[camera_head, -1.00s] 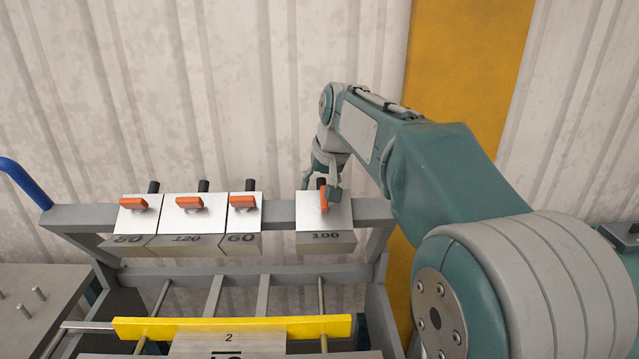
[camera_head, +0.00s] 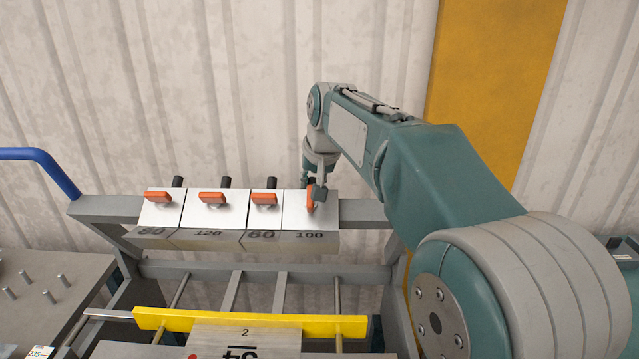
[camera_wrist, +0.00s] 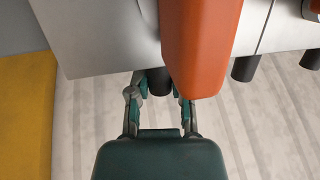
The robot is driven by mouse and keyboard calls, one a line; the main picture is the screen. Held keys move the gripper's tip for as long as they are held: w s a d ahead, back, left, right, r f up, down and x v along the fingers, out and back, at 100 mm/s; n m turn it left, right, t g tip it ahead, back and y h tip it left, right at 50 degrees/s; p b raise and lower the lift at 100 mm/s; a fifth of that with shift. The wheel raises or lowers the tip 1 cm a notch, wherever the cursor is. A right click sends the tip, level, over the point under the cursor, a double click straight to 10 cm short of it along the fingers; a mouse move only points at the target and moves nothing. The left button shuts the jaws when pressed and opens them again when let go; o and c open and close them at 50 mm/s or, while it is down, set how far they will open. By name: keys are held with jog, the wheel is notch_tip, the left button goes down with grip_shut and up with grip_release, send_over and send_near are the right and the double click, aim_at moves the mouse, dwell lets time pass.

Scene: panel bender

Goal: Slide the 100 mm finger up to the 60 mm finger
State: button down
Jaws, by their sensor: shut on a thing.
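The 100 mm finger (camera_head: 305,212) hangs on the grey beam, right beside the 60 mm finger (camera_head: 260,212), with no visible gap between their plates. Its orange lever (camera_head: 310,202) points along the finger, while the levers of the other fingers lie crosswise. My gripper (camera_head: 315,185) is at the top of the 100 mm finger and shut on it. In the wrist view, my gripper (camera_wrist: 160,97) has its jaws on either side of a black peg (camera_wrist: 158,82); the orange lever (camera_wrist: 200,45) hides part of one jaw. A thin seam there separates the 100 mm finger (camera_wrist: 100,35) from its neighbour.
The 120 mm finger (camera_head: 212,212) and the 80 mm finger (camera_head: 160,212) stand left of the 60 mm finger, side by side. The beam (camera_head: 365,212) is bare to the right. A yellow bar (camera_head: 250,322) lies below, and a blue handle (camera_head: 40,160) is at left.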

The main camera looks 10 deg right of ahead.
jog(key=shift+d, duration=0.1)
jog(key=c, duration=0.5)
grip_release()
jog(key=shift+c, duration=0.2)
jog(key=v, duration=1.1)
jog(key=shift+s+r, duration=0.15)
jog(key=shift+r, duration=0.2)
jog(key=s+d+f, duration=0.2)
jog(key=s+f, duration=0.8)
jog(key=s, duration=0.3)
jog(key=s+d+f+n+t+h, duration=0.1)
jog(key=s+d+f, duration=0.1)
jog(key=s+f, duration=0.8)
jog(key=s, duration=0.3)
jog(key=shift+s, duration=0.25)
